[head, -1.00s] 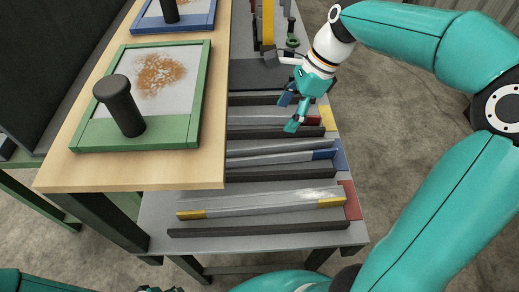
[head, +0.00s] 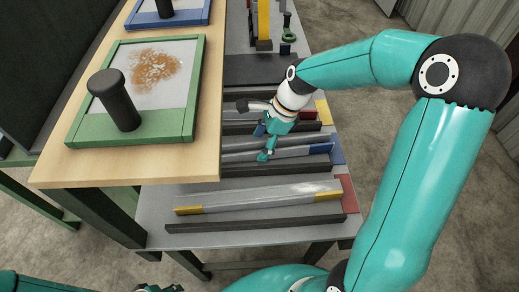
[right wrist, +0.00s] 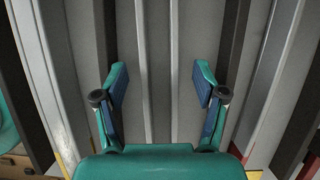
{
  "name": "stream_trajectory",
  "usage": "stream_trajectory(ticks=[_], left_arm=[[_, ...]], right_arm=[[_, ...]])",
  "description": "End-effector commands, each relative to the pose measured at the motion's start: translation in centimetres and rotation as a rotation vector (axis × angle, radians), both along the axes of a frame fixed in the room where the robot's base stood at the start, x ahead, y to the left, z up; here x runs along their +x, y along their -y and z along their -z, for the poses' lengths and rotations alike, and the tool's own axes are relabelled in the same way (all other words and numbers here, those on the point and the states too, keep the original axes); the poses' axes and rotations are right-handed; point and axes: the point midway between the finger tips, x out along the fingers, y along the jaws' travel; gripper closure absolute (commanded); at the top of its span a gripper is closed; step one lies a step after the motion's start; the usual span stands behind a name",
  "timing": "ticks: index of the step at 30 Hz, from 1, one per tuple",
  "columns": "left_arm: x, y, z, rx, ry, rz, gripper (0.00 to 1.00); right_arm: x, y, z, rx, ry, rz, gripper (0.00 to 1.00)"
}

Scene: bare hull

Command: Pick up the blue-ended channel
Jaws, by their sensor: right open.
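The blue-ended channel (head: 290,152) is a long grey metal profile with a blue end, lying in a slot of the low rack in the head view. A blue block marks the slot's right end. My right gripper (head: 263,142) is open above the channel, left of its blue end. In the right wrist view, a grey channel (right wrist: 158,60) runs lengthwise between the spread fingers (right wrist: 160,92), apparently untouched; no blue end shows there. A sliver of what seems to be my left gripper (head: 156,288) shows at the bottom edge of the head view; its fingers are hidden.
A yellow-ended channel (head: 260,198) lies in the front slot by a red block (head: 348,194). Dark divider bars (head: 265,223) separate the slots. A wooden table (head: 130,172) with a green-framed tray (head: 180,128) covers the rack's left side. Open floor lies right.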

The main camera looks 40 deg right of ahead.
Motion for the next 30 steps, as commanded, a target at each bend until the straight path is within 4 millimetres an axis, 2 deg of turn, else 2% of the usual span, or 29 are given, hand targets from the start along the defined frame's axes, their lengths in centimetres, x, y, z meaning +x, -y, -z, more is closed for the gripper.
stream_trajectory(ticks=[4, 11, 14, 24, 30], left_arm=[[0.0, 0.0, 0.0, 0.0, 0.0, 0.0, 0.6], [0.0, 0.0, 0.01, 0.0, 0.0, 0.0, 0.6], [0.0, 0.0, 0.01, 0.0, 0.0, 0.0, 0.6], [0.0, 0.0, 0.01, 0.0, 0.0, 0.0, 0.6], [0.0, 0.0, -0.01, 0.0, 0.0, 0.0, 0.6]], right_arm=[[0.19, -0.5, 1.41, 0.001, -0.002, -0.001, 0.29], [0.26, -0.54, 1.57, 0.0, 0.001, 0.0, 0.29], [0.26, -0.53, 1.56, 0.0, 0.001, 0.0, 0.43], [0.26, -0.52, 1.53, 0.0, 0.001, 0.0, 0.99], [0.31, -0.51, 1.47, -0.001, 0.002, 0.001, 1.0]])
